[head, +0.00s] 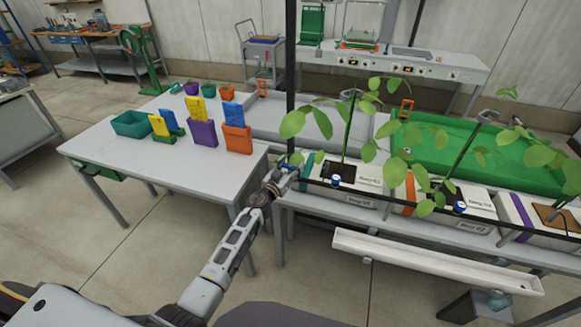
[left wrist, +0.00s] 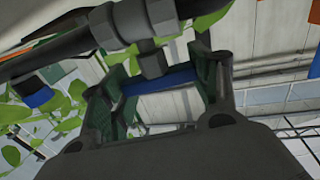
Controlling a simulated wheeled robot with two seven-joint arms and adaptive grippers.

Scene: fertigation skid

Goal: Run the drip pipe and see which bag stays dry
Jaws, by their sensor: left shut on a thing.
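My left gripper (head: 285,168) is at the left end of the planter row, by the black drip pipe (head: 400,207). In the left wrist view its fingers are shut around a blue lever (left wrist: 165,78), below a dark pipe tee (left wrist: 148,50). Its exact grip is partly hidden. Three white grow bags stand in a row: one with a teal band (head: 367,197), one with an orange band (head: 474,223) and one with a purple band (head: 562,241). Leafy plants grow from them. Small blue pieces show on the first two. I cannot tell whether any bag is wet. My right gripper is out of view.
A white gutter (head: 435,264) runs below the bags. A black post (head: 291,70) rises beside my left gripper. The left table (head: 100,150) holds a teal bin (head: 132,123), colored boxes and small pots. A green tray (head: 440,150) lies behind the bags.

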